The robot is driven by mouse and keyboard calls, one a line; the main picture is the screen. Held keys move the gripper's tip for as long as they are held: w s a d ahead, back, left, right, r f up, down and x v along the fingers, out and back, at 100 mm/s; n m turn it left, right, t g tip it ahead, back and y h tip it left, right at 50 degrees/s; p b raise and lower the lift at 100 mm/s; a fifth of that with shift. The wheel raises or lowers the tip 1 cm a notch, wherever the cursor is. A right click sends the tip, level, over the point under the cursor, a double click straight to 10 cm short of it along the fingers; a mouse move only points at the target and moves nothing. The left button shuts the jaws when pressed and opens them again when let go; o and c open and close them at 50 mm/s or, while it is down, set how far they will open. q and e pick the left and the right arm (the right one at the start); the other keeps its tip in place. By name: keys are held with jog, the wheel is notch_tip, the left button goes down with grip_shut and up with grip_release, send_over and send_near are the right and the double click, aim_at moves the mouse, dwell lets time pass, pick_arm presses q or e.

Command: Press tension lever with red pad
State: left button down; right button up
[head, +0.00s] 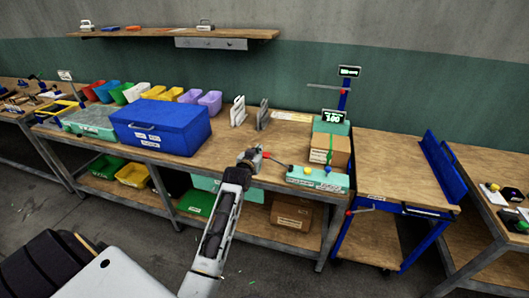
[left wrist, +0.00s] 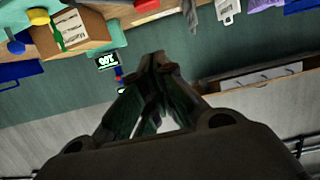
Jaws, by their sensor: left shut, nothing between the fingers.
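A teal press base (head: 318,180) with a yellow and a blue knob stands at the bench's front right. A thin dark lever (head: 280,162) runs left from it to a small red pad (head: 266,155). My left gripper (head: 252,157) is shut and empty, right beside the pad; I cannot tell whether they touch. In the left wrist view the shut fingertips (left wrist: 157,62) point toward the wall, and a red piece (left wrist: 146,5), probably the pad, is cut by the top edge. My right gripper is not in view.
A strapped cardboard box (head: 331,150) sits in the press, below a lit green display (head: 333,117). A blue case (head: 160,124) and coloured bins (head: 136,91) stand left. Grey and white upright brackets (head: 262,114) stand behind the gripper. A blue-framed cart (head: 390,170) is right.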

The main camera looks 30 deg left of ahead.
pick_arm(q)
jog(key=w+a+f+p, duration=0.1)
jog(key=w+a+f, duration=0.1)
jog(key=w+f, duration=0.4)
jog(key=w, duration=0.3)
jog(key=shift+f, duration=0.2)
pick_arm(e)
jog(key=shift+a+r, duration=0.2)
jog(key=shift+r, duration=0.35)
pick_arm(q)
jog(key=shift+a, duration=0.1)
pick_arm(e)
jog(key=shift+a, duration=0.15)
pick_arm(q)
jog(key=shift+a+f, duration=0.1)
dwell(0.3)
